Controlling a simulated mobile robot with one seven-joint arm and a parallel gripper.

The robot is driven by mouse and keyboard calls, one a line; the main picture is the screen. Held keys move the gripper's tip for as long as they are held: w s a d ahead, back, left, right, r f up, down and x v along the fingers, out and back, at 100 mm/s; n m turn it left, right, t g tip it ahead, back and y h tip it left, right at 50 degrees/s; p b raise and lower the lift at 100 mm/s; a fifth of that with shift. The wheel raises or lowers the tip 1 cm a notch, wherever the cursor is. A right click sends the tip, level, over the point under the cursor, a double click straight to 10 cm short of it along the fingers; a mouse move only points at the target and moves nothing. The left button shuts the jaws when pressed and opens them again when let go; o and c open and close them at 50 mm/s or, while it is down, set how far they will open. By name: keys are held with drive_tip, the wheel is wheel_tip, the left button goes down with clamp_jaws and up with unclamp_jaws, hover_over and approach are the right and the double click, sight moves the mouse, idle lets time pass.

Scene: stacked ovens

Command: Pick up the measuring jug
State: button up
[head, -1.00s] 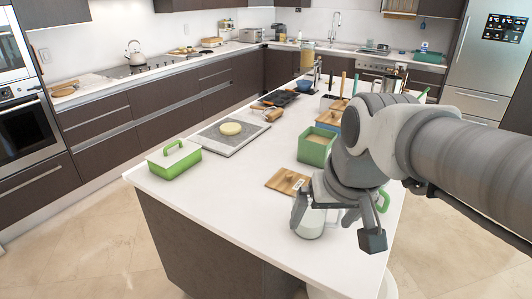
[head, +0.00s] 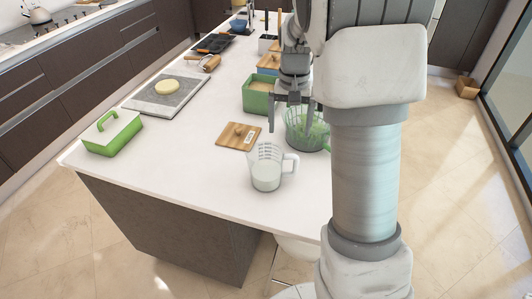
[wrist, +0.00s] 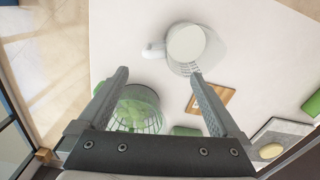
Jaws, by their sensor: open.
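The measuring jug (head: 267,168) is clear with marks on its side and holds something white. It stands upright on the white island near its front edge, its handle to the right. In the wrist view the jug (wrist: 188,42) is seen from above, beyond the fingertips, its handle to the left. My gripper (head: 291,118) is open and empty, above and behind the jug in the head view, apart from it. Its two fingers also show in the wrist view (wrist: 159,76), with bare counter between their tips.
A wooden board (head: 238,136) and a green box (head: 258,97) are nearby.

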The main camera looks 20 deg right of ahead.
wheel_tip(320, 180, down, 13)
drive_tip(key=shift+w+d+r, duration=0.1)
drive_tip(key=shift+d+r, duration=0.05)
drive_tip(key=shift+r, duration=0.05)
drive_tip(key=shift+d+f+p, duration=0.2)
drive_tip(key=shift+f+p, duration=0.1)
drive_tip(key=shift+f, duration=1)
drive_tip(key=shift+d+f+p, duration=0.15)
drive_tip(key=shift+f+p, duration=0.1)
drive_tip(key=shift+f, duration=1.05)
clamp_jaws()
drive_tip(key=shift+r, duration=0.1)
